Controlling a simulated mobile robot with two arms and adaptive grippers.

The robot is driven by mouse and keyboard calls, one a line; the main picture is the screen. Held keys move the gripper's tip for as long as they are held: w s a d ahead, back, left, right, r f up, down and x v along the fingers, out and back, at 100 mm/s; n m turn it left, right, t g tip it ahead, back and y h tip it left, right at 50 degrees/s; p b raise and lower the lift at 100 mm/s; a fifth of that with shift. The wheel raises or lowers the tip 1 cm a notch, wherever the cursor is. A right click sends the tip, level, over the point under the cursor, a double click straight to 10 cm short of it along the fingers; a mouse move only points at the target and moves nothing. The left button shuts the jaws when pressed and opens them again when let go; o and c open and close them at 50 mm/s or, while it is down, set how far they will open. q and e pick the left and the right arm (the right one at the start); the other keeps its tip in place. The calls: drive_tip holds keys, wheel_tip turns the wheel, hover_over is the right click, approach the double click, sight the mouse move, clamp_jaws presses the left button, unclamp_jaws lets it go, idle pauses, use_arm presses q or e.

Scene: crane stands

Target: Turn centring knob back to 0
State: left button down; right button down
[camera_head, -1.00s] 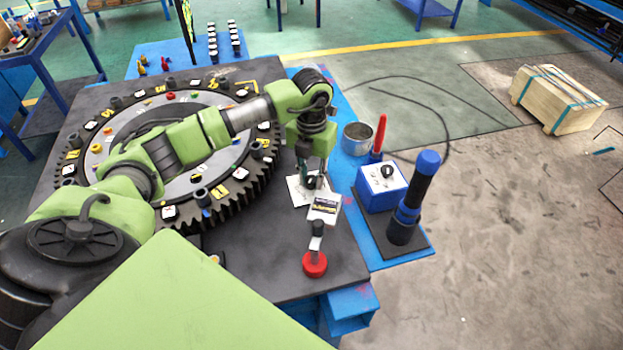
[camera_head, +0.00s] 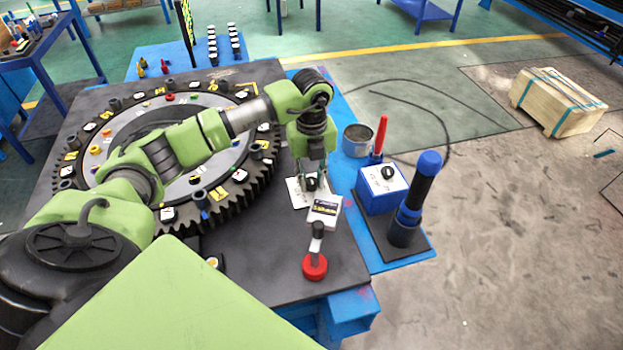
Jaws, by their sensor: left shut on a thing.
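My left gripper (camera_head: 311,182) reaches down over the front right of the black table, its wrist pointing downward. It is shut on a small black knob (camera_head: 311,185) at a white plate (camera_head: 297,195). The fingers cover most of the knob, so its pointer and scale cannot be read. A small white box with a dark and yellow label (camera_head: 323,211) stands just in front of the plate. A second black knob (camera_head: 388,172) sits on a blue box with a white top (camera_head: 381,190), to the right and apart from the gripper. My right gripper is out of view.
A large toothed ring (camera_head: 262,178) lies left of the gripper, under my left arm. A red-based stand (camera_head: 314,267) is in front. A metal cup (camera_head: 357,139), a red-handled tool (camera_head: 380,134) and a blue-and-black cylinder (camera_head: 413,200) stand to the right.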

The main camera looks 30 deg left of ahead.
sight(311, 180)
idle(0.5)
use_arm(q)
drive_tip(key=c, duration=1.8)
unclamp_jaws()
wheel_tip(311, 180, up, 12)
drive_tip(key=shift+r, duration=0.1)
